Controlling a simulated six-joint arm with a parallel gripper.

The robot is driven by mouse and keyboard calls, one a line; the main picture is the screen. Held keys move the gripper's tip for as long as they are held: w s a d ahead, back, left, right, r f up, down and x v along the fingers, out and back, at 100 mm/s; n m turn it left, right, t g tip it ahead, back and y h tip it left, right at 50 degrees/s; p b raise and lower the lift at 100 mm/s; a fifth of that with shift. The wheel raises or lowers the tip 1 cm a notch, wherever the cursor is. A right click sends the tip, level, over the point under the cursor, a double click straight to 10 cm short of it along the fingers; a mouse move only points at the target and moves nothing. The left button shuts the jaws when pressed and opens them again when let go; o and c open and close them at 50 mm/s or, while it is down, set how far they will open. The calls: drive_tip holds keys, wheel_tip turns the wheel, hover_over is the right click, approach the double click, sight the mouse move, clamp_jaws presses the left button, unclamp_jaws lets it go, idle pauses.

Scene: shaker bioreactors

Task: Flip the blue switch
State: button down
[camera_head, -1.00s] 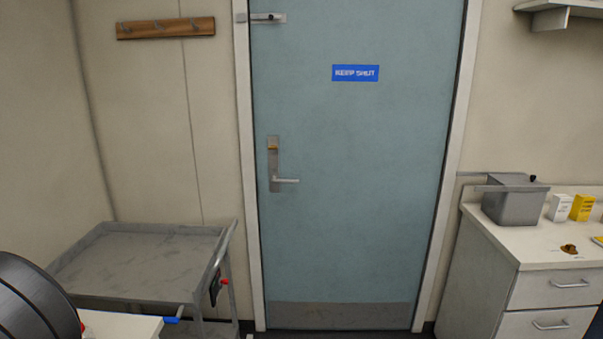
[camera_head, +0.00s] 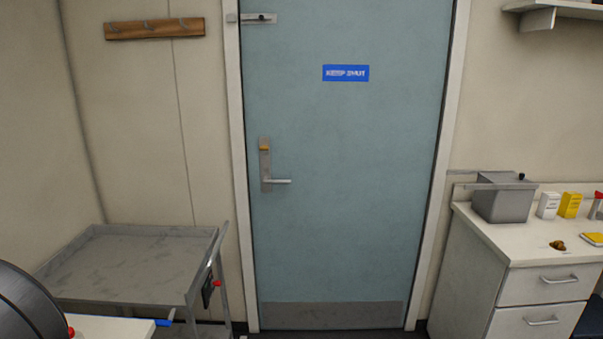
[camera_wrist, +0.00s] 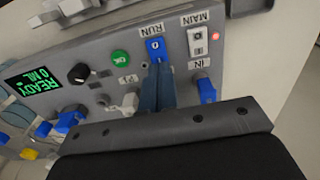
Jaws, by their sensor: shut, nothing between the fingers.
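The blue switch (camera_wrist: 155,48) shows in the wrist view, on a grey control panel (camera_wrist: 100,85) under the label RUN, which appears upside down. A 0 mark is visible on it. My gripper (camera_wrist: 159,68) is shut and empty, its blue-grey fingers side by side. Its tips are right at the switch's near edge; whether they touch it I cannot tell. The head view shows neither the switch nor my gripper.
Near the switch are a white MAIN switch (camera_wrist: 197,41), a green button (camera_wrist: 120,58), a black knob (camera_wrist: 78,73) and a blue plug (camera_wrist: 206,90). The display (camera_wrist: 33,85) reads READY, 0 ML. A grey cart (camera_head: 125,265) and a door (camera_head: 340,190) stand in the head view.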

drive_tip(key=shift+f, duration=0.9)
idle(0.7)
drive_tip(key=shift+r, duration=3.5)
drive_tip(key=shift+f, duration=3.5)
